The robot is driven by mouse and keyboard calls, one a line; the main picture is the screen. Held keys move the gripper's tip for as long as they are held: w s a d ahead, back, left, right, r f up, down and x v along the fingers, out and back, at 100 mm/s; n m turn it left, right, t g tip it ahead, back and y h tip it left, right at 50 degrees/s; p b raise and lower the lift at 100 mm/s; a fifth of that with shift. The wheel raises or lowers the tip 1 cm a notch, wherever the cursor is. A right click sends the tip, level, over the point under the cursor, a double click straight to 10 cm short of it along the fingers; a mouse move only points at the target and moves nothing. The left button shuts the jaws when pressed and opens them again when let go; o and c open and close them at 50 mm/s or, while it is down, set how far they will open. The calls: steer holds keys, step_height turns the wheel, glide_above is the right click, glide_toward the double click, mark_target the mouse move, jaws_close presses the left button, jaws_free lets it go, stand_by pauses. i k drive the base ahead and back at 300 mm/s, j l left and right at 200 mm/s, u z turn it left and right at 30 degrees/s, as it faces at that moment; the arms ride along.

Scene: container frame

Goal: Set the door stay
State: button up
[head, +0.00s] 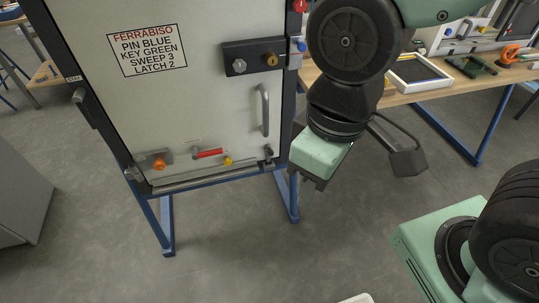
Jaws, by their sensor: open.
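The pale door panel (190,105) stands upright in a dark frame on blue legs. Along its lower edge runs a long thin grey bar (208,176), possibly the door stay; I cannot tell for sure. Just above it are an orange knob (159,164), a red handle (208,153), a yellow knob (227,161) and a small dark fitting (268,152) at the right end. My gripper (314,184) hangs to the right of the panel's lower right corner, apart from these fittings and pointing down. Its fingers are small and partly hidden beneath the green body; nothing shows between them.
A grey pull handle (264,110) and a dark latch plate (254,58) are on the panel's right side, beside blue and red knobs on the frame. A printed sign (147,50) is at top left. A workbench (425,92) stands at the right. The front floor is mostly clear.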

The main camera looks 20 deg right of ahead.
mark_target(79, 97)
steer(key=i+j+u, duration=0.2)
steer(key=j, duration=0.2)
steer(key=i+j+u, duration=0.2)
steer(key=j, duration=0.2)
steer(key=i+j+u, duration=0.2)
steer(key=j, duration=0.15)
steer(key=k, duration=0.05)
